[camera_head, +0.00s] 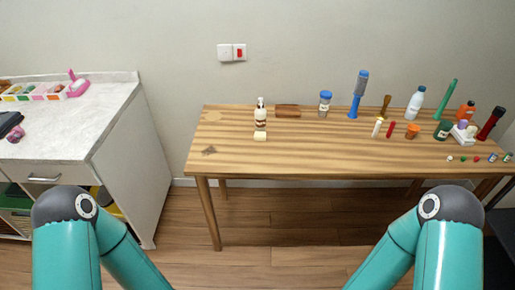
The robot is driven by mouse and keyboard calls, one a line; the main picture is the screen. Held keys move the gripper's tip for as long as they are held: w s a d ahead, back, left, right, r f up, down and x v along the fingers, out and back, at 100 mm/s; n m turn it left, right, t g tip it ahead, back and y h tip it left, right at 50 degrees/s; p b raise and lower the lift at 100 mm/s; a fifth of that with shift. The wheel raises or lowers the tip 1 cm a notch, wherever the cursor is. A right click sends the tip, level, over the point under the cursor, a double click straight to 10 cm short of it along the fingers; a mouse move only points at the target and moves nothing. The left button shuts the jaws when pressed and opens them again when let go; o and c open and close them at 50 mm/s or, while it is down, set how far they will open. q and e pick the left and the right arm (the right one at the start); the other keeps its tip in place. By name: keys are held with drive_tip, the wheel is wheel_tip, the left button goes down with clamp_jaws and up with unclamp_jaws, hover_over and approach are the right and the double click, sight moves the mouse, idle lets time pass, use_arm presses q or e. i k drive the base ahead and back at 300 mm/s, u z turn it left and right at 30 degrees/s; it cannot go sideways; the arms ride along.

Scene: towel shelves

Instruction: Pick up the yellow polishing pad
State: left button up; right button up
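A small pale-yellow block (260,136), which looks like the polishing pad, lies on the wooden table (330,160) toward its left part. It sits just in front of a pump bottle (261,116) with a white top. I cannot tell if the two touch. Nothing covers the pad. My two teal arms show at the bottom left and bottom right, well in front of the table. Both grippers are out of the picture.
A brown box (288,110) and a blue-lidded jar (325,103) stand behind the pad. Several bottles and tools crowd the table's right part. A white-topped cabinet (105,115) stands at left. The table's front middle is clear.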

sight(259, 136)
drive_tip(key=k, duration=0.95)
drive_tip(key=z, duration=0.35)
drive_tip(key=i, duration=0.8)
drive_tip(key=z, duration=0.6)
drive_tip(key=i, duration=1.05)
drive_tip(key=u, duration=0.5)
